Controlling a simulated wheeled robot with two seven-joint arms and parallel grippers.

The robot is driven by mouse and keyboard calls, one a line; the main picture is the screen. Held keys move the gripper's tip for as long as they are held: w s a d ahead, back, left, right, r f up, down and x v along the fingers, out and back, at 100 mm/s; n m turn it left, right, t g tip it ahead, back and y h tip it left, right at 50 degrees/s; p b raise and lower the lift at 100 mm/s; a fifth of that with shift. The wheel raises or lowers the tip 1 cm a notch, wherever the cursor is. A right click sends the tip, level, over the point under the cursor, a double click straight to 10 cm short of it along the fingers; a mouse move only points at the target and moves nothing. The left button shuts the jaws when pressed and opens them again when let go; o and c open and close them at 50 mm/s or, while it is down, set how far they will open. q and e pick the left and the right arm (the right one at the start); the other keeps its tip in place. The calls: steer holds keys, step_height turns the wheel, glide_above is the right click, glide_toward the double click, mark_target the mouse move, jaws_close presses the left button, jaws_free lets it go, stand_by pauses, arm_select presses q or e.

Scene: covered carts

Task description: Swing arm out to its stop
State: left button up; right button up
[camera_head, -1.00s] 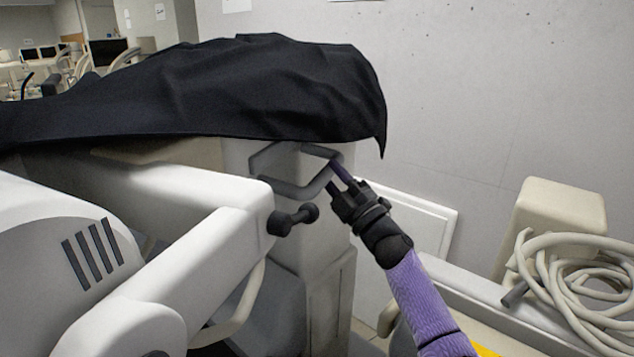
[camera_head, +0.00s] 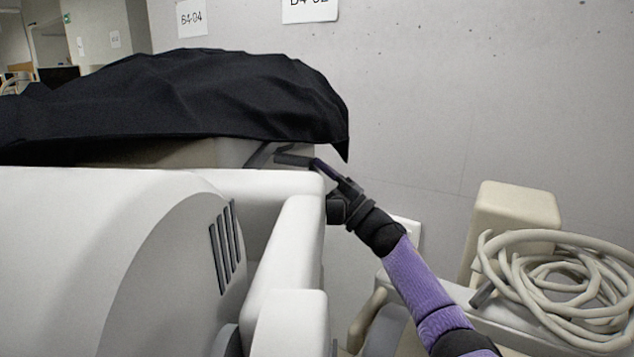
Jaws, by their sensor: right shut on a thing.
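A black cloth cover (camera_head: 225,95) drapes over a pale cart (camera_head: 165,152). A grey bar handle (camera_head: 293,159) sticks out under the cover's right end. My right gripper (camera_head: 320,168) is shut on the right end of this handle; its fingertips are small and partly hidden. A large white jointed arm (camera_head: 285,270) with a slotted housing (camera_head: 180,275) fills the near left and hides the cart's lower front. I cannot tell whether the handle belongs to this white arm. My left gripper is not in view.
At the right, a beige box (camera_head: 512,210) and a coiled pale hose (camera_head: 560,285) rest on a light surface close to my right arm. A grey wall (camera_head: 450,90) stands behind. The floor is mostly hidden.

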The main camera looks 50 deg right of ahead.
steer(key=o, duration=0.3)
steer(key=shift+s+a+r, duration=0.15)
steer(key=shift+a+r, duration=0.1)
steer(key=shift+a, duration=0.4)
steer(key=shift+o, duration=0.2)
steer(key=shift+d+f, duration=0.35)
steer(key=shift+f, duration=0.1)
arm_select(q)
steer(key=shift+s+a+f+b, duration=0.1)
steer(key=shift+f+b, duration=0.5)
steer(key=shift+b, duration=0.05)
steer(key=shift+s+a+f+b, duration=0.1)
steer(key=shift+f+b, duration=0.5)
arm_select(e)
steer(key=a+v, duration=0.1)
steer(key=v, duration=0.8)
steer(key=shift+s+d, duration=0.35)
steer(key=shift+d, duration=0.05)
